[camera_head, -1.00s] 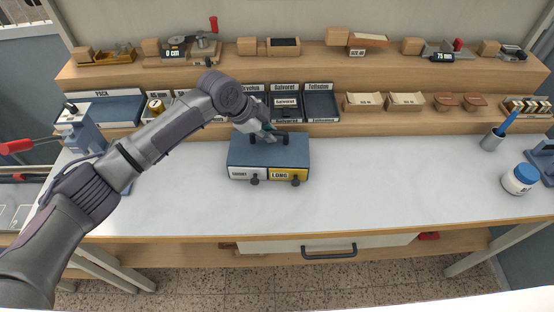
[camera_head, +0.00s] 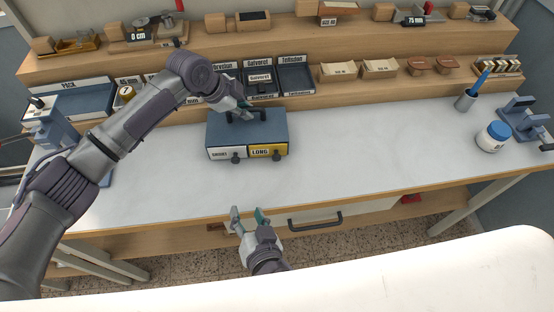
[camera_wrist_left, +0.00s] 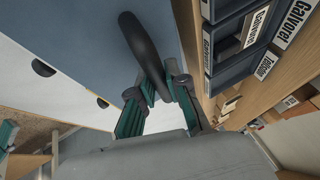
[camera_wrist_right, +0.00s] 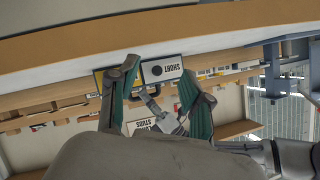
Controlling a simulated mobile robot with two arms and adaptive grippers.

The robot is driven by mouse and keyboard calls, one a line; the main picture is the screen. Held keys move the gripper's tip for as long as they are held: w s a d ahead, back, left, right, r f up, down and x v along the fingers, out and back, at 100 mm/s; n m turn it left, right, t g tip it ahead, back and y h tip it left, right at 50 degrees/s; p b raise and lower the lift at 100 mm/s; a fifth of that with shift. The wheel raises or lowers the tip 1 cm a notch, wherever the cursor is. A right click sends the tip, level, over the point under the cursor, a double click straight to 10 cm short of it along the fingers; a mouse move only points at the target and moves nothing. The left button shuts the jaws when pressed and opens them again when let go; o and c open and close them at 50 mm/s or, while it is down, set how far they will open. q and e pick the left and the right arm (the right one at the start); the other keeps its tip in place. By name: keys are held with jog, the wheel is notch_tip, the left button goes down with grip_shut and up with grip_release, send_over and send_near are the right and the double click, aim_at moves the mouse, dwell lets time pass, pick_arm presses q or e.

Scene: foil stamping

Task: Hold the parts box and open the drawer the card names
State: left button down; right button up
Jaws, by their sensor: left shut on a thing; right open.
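The blue parts box (camera_head: 245,127) stands on the worktop with both drawers closed. Its left drawer (camera_head: 227,154) is white and reads SHORT; its right drawer (camera_head: 267,151) is yellow and reads LONG. Each has a dark knob. My left gripper (camera_head: 244,113) is shut on the dark top handle, which also shows in the left wrist view (camera_wrist_left: 140,48). My right gripper (camera_head: 248,213) is open and empty at the bench's front edge, below and in front of the box. The right wrist view shows the SHORT drawer (camera_wrist_right: 163,68) beyond its fingers.
Labelled trays (camera_head: 296,78) and stepped wooden shelves stand behind the box. A bench drawer handle (camera_head: 315,221) is just right of my right gripper. A white jar (camera_head: 493,136) and a pen cup (camera_head: 466,100) stand at the right. The worktop between is clear.

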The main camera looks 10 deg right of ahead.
aim_at(277, 159)
jog(key=w+d+r+h, duration=0.1)
jog(key=d, duration=0.1)
jog(key=w+d+r+n+h, duration=0.1)
jog(key=d, duration=0.2)
jog(key=d+r+n+h, duration=0.1)
jog(key=d+r+h, duration=0.1)
jog(key=shift+w+d+r+t, duration=0.1)
jog(key=shift+w+d+t, duration=0.2)
jog(key=shift+w+t, duration=0.1)
jog(key=shift+w+d, duration=0.15)
jog(key=shift+w, duration=0.15)
jog(key=x, duration=1.1)
jog(key=shift+w, duration=0.1)
grip_shut()
